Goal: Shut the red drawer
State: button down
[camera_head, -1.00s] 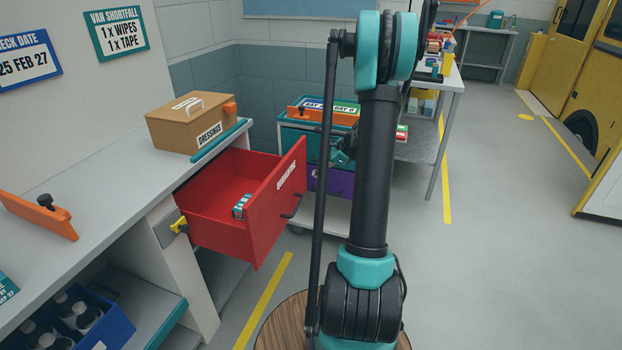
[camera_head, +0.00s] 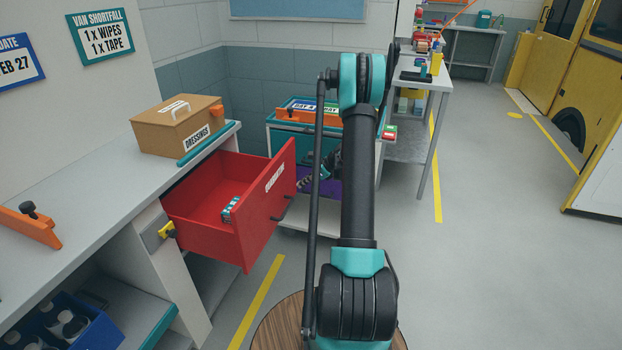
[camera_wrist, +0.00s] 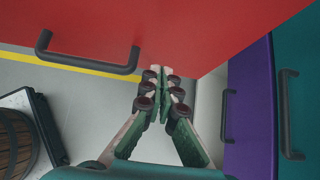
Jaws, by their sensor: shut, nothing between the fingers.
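The red drawer (camera_head: 222,245) stands pulled out from the grey bench, with a small teal and white box (camera_head: 230,209) inside. Its front carries a white label and a dark handle (camera_head: 283,213). In the wrist view, the red front (camera_wrist: 190,30) fills the top and its handle (camera_wrist: 88,60) is to the left of my fingers. My gripper (camera_head: 303,183) is shut and empty, just off the right part of the drawer front. Its fingertips (camera_wrist: 160,72) point toward the lower edge of the front. I cannot tell whether they touch it.
A yellow catch (camera_head: 167,230) is on the bench beside the drawer. A brown dressings case (camera_head: 176,128) sits on the bench top (camera_head: 105,195). Behind my gripper stands a trolley with a teal drawer and a purple drawer (camera_wrist: 250,110). Open floor (camera_head: 480,270) lies to the right.

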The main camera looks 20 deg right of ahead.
aim_at(288, 185)
jog(key=shift+w+a+r, duration=0.1)
jog(key=shift+w+a, duration=0.45)
jog(key=shift+a, duration=0.25)
jog(key=shift+w+a, duration=0.55)
jog(key=shift+a, duration=0.25)
jog(key=w+a, duration=0.8)
jog(key=a, duration=0.3)
jog(key=w+a, duration=0.8)
jog(key=a, duration=0.3)
jog(key=shift+a, duration=0.15)
jog(key=shift+w+r, duration=0.1)
